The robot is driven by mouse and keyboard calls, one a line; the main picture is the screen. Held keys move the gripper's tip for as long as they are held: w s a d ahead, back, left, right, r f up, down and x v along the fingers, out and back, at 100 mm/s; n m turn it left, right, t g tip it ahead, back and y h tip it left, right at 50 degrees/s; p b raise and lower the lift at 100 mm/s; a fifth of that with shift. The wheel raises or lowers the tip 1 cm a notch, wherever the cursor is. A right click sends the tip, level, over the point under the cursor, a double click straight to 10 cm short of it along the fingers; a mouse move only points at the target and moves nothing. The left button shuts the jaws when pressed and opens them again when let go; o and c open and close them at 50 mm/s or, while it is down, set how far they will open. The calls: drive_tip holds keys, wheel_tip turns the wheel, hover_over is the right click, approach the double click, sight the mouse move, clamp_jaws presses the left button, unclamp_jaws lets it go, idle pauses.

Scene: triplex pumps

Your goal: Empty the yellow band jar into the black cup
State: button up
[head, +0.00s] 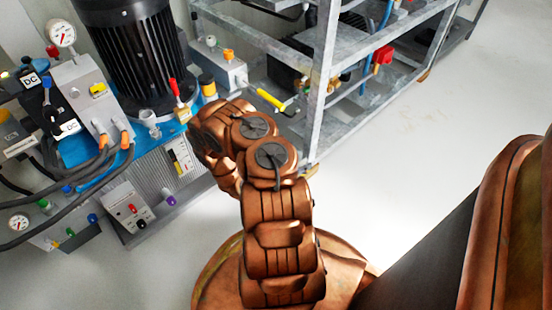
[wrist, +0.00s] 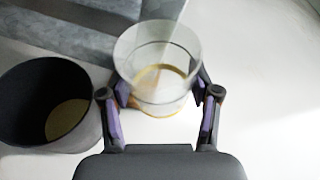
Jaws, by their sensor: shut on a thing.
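In the wrist view, my gripper (wrist: 160,96) is shut on a clear glass jar (wrist: 158,75), with one purple-padded finger on each side. A yellow-brown ring shows around the jar's lower part. Its open mouth faces the camera, and I see no clear contents inside. The black cup (wrist: 28,98) stands left of the jar, apart from it, with its mouth open. A pale yellowish patch shows at the cup's bottom; I cannot tell if it is contents or the floor of the cup. In the head view, my arm hides the gripper and the held jar.
In the head view, a pump bench with a black motor (head: 125,50), gauges and hoses stands at the left. A grey metal frame (head: 326,80) stands behind. The floor at the right is clear.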

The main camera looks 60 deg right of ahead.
drive_tip(key=f, duration=0.1)
drive_tip(key=f+m, duration=0.1)
drive_tip(key=shift+s+f, duration=0.35)
drive_tip(key=shift+s, duration=0.05)
drive_tip(key=shift+s+d+t, duration=0.15)
drive_tip(key=shift+s+t, duration=0.1)
drive_tip(key=shift+t, duration=0.15)
drive_tip(key=shift+s+f+m+t+p, duration=0.25)
drive_tip(key=shift+m+t+p, duration=0.1)
drive_tip(key=shift+m, duration=0.25)
